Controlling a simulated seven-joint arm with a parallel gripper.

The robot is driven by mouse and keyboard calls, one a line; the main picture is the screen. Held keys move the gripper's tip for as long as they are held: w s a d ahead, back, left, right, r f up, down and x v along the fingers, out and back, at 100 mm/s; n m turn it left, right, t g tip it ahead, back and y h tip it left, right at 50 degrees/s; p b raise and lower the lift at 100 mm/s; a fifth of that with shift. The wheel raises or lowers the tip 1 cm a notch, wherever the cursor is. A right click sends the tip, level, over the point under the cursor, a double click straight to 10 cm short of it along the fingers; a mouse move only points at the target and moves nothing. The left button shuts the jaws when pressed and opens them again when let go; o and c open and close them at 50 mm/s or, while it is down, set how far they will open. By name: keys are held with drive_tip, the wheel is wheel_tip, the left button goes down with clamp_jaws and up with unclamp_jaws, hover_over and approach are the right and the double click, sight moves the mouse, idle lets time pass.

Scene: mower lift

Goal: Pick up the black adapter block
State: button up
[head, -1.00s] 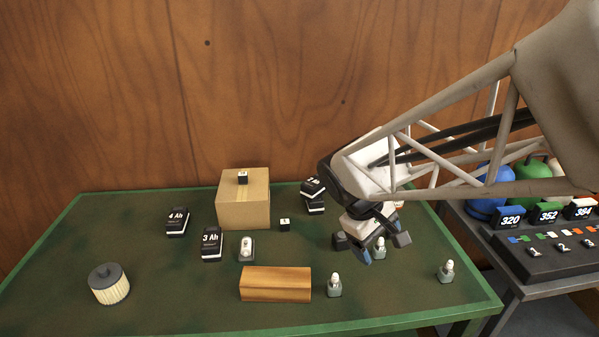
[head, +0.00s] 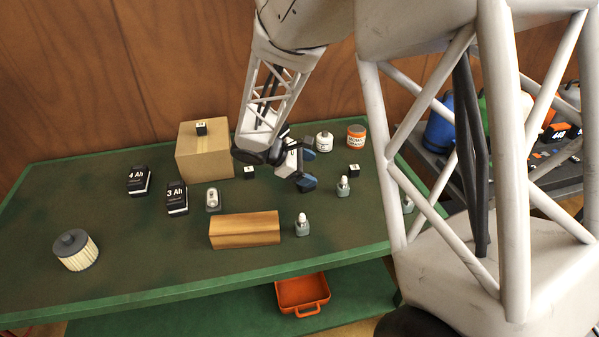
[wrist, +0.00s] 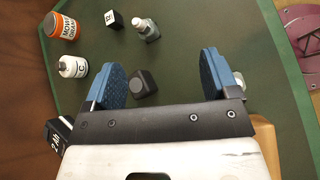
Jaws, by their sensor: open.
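The black adapter block, which I take to be the dark block (wrist: 144,83) with a rounded raised top, lies on the green table in the wrist view. It appears between my two fingers, close to the left one. In the head view I cannot make it out; my gripper seems to cover it. My gripper (wrist: 165,68) is open and empty, with blue pads, pointing down over the table. In the head view the gripper (head: 308,169) is right of the cardboard box. I cannot tell the exact height above the block.
Near the gripper stand a white bottle (wrist: 73,67), an orange can (wrist: 62,26), a small black cube (wrist: 114,19) and a grey bottle (wrist: 147,30). A wooden block (head: 244,230), cardboard box (head: 203,160), battery packs (head: 176,198) and a filter (head: 75,250) occupy the left and middle.

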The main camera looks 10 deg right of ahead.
drive_tip(key=w+a+f+n+t+h, duration=0.1)
drive_tip(key=w+f+n, duration=0.1)
drive_tip(key=w+f, duration=0.1)
drive_tip(key=w+a+f+n+h, duration=0.1)
drive_tip(key=w+f+n, duration=0.1)
drive_tip(key=w+f, duration=0.1)
drive_tip(key=w+a+f+n+t+h, duration=0.1)
drive_tip(key=w+a+f+n, duration=0.1)
drive_tip(key=w+f, duration=0.1)
drive_tip(key=shift+w+f+t, duration=0.1)
drive_tip(key=shift+f+t, duration=0.2)
drive_tip(key=shift+f, duration=0.55)
drive_tip(key=shift+x, duration=1.25)
drive_tip(key=shift+x, duration=2.65)
drive_tip(key=shift+f, duration=0.15)
drive_tip(key=shift+c, duration=0.5)
drive_tip(key=c, duration=0.9)
